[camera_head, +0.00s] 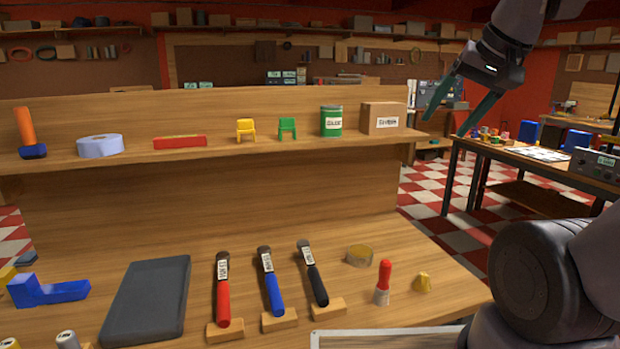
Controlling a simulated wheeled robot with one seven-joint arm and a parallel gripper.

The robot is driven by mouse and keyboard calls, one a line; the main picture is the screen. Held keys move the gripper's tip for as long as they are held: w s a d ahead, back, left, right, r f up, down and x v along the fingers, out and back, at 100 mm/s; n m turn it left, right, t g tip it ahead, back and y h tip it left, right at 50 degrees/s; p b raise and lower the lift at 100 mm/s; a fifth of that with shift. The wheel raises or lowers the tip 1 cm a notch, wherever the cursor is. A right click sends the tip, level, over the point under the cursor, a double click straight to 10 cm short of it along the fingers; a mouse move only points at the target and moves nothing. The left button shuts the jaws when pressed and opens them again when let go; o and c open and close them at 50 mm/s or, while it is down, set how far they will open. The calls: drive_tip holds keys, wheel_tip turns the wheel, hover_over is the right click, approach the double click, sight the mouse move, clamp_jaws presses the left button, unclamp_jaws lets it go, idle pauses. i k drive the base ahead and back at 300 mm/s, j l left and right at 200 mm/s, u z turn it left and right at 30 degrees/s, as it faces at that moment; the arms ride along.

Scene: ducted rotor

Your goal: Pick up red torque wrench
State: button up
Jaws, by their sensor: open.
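A red-handled tool with a dark head and a white label, which appears to be the red torque wrench (222,297), lies on the wooden bench at the lower middle. Its red handle end rests on a small wooden block (225,331). A similar blue-handled tool (271,290) and a black-handled tool (316,283) lie to its right, each on a block. My gripper (446,127) is at the upper right, raised well away from the red tool. Its two green fingers are apart with nothing between them.
A dark grey tray (147,300) lies just left of the red tool, with a blue part (50,291) farther left. A red-and-clear bottle (384,282) and a tape roll (359,255) are at right. A raised shelf (220,149) holding several items stands behind.

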sight(223, 316)
drive_tip(key=u, duration=4.55)
drive_tip(key=z, duration=3.35)
drive_tip(key=j+z, duration=0.1)
drive_tip(key=j, duration=0.55)
